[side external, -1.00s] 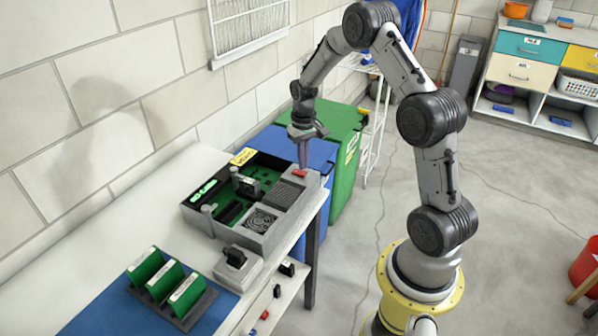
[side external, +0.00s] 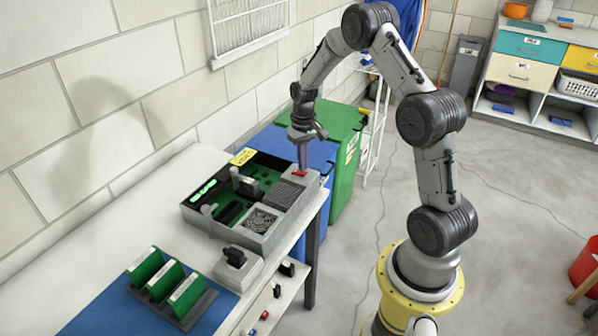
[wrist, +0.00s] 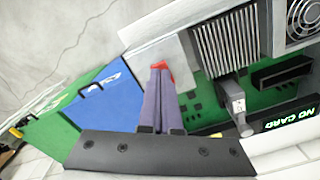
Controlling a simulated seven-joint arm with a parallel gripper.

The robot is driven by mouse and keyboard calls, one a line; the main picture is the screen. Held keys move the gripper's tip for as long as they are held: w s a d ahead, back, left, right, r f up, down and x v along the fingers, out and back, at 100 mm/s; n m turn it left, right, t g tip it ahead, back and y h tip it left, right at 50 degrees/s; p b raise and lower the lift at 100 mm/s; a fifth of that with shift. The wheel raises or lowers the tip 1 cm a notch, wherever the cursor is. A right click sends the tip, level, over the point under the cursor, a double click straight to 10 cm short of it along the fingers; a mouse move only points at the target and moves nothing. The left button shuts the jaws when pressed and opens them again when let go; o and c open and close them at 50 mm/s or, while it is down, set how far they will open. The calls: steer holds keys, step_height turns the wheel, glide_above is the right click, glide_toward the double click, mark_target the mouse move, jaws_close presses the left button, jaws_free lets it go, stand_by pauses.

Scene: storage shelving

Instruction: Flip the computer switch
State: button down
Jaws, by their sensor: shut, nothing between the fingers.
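The computer is an open grey case (side external: 196,216) with a green board on the white bench; it also shows in the wrist view (wrist: 189,24). Its red switch (side external: 299,173) sits on the grey block at the case's far right corner. In the wrist view the red switch (wrist: 168,70) is partly hidden behind my fingertips. My gripper (side external: 303,168) points down, shut and empty, with its tips at the switch. In the wrist view my gripper's tips (wrist: 160,70) overlap the switch; I cannot tell whether they press on it. Which way the switch is set is unclear.
A fan (side external: 262,219) and a ribbed grey block (side external: 287,195) are in the case. A lit green "NO CARD" display (wrist: 290,118) is at its wall side. A rack of green cards (side external: 170,278) stands in front. Blue (side external: 308,150) and green (side external: 338,135) bins stand behind the bench.

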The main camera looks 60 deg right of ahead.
mark_target(303, 173)
steer(key=shift+f, duration=0.75)
stand_by(0.3)
steer(key=shift+r, duration=3.55)
